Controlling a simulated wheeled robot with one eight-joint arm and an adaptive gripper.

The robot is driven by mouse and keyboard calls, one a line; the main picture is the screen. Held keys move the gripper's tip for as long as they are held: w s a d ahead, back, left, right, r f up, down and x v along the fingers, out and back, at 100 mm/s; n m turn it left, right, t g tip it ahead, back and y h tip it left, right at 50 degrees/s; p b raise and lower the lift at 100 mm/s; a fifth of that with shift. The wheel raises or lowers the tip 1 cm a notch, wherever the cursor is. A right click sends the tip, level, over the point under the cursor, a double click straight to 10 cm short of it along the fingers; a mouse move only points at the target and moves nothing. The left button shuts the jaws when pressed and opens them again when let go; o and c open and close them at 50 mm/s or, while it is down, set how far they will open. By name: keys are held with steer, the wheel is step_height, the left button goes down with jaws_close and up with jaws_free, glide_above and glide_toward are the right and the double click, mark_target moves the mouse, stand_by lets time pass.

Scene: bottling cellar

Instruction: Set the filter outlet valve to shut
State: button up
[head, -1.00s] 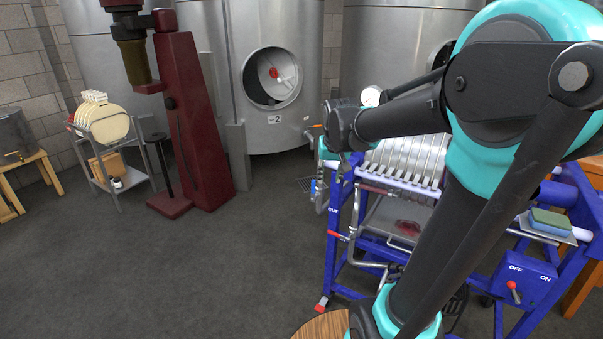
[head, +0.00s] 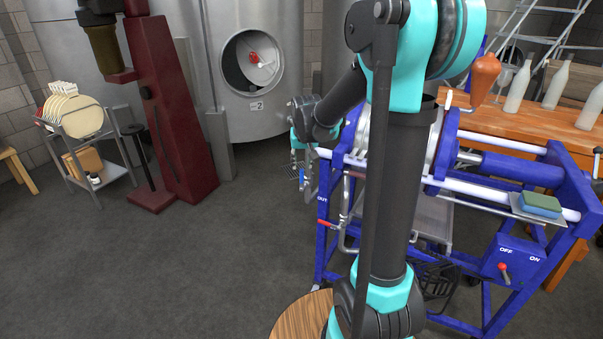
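The plate filter has a blue frame (head: 323,248) and stands right of centre in the head view. Its "OUT" label (head: 322,199) is on the left post. Just below is the outlet valve, with a red lever handle (head: 327,223) pointing left, roughly level, beside a steel pipe (head: 344,238). My gripper (head: 304,190) hangs fingers down, left of the filter's front end and above the red lever, apart from it in the picture. The fingers are small and overlap the background, so their opening is unclear. My arm hides much of the filter plates.
A switch box (head: 515,258) marked OFF and ON, with a red-tipped lever, is at the filter's lower right. A wooden bench (head: 480,120) with bottles stands behind. A round wooden top (head: 297,318) is in front.

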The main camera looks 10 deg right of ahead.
mark_target(302, 169)
steer(key=x, duration=0.6)
steer(key=shift+f, duration=0.25)
jaws_close()
